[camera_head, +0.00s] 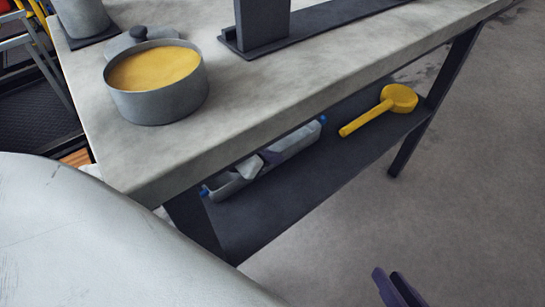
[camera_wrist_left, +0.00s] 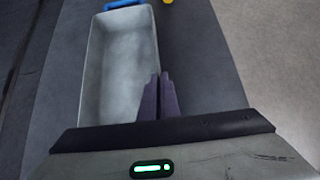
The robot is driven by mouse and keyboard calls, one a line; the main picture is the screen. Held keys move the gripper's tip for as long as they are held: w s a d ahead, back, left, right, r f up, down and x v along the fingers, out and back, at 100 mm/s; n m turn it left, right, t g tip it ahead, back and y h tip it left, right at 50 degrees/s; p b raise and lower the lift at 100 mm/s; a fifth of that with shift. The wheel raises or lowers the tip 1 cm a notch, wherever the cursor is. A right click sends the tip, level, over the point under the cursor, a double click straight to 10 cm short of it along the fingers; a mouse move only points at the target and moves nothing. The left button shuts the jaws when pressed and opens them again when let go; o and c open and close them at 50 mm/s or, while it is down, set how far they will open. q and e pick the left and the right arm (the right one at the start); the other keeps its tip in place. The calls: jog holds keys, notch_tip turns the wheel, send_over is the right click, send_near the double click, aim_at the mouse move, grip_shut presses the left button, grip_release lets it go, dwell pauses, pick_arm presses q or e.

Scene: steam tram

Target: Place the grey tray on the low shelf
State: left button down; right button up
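The grey tray (camera_head: 297,143), with blue handles at its ends, is on the dark low shelf (camera_head: 290,190) under the table, along its inner side. It also shows in the left wrist view (camera_wrist_left: 118,65), where it looks empty. My left gripper (camera_head: 268,158) is at the tray's near long side. In the left wrist view its purple fingers (camera_wrist_left: 160,82) are close together at the tray's right wall and appear shut on it. The tabletop hides part of the tray. My right gripper (camera_head: 392,275) is at the bottom edge, away from the shelf, its fingers slightly apart and empty.
A yellow ladle-like tool (camera_head: 397,99) lies on the shelf's right end. A grey pot (camera_head: 160,98) with yellow contents stands on the tabletop (camera_head: 260,100), near a dark upright stand (camera_head: 262,25). A table leg (camera_head: 430,110) stands at the right. The floor there is clear.

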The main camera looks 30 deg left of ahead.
pick_arm(q)
jog(key=c, duration=2)
grip_release()
jog(key=shift+f, duration=0.1)
pick_arm(e)
jog(key=shift+f, duration=0.1)
